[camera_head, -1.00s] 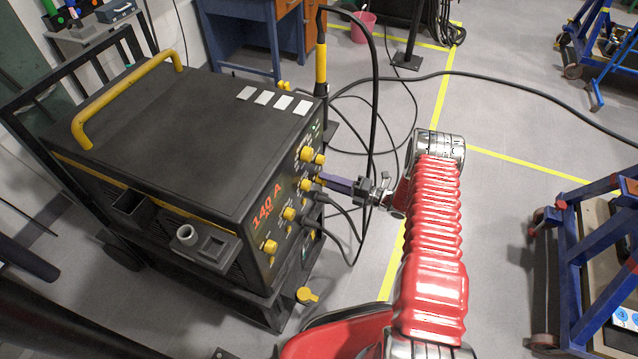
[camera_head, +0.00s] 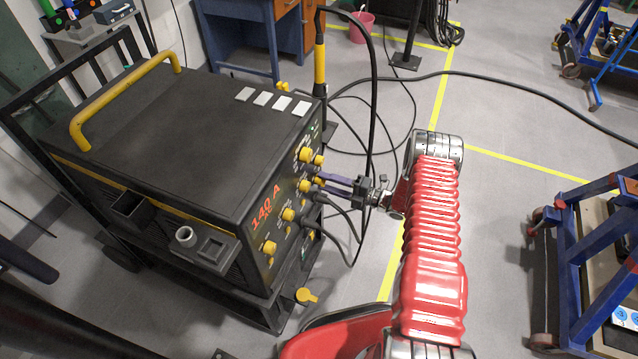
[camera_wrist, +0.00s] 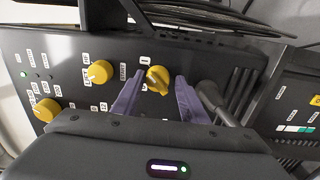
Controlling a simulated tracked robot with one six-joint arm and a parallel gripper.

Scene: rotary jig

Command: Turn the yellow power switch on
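The welding machine's dark front panel (camera_head: 262,222) carries several yellow knobs. One yellow knob (camera_wrist: 158,80), with small white labels around it, sits between my fingertips in the wrist view; it appears to be the power switch. Its pointer ridge looks tilted, but its setting is hard to read. In the head view this knob (camera_head: 305,186) is at the tips of my fingers. My gripper (camera_wrist: 157,96) is open, with one purple finger on each side of the knob and gaps to it. My gripper (camera_head: 322,181) points left at the panel in the head view.
Other yellow knobs (camera_wrist: 100,72) lie left of my fingers. A black cable plug (camera_wrist: 212,97) is close to the right finger. Black cables (camera_head: 345,218) hang from the panel below my gripper.

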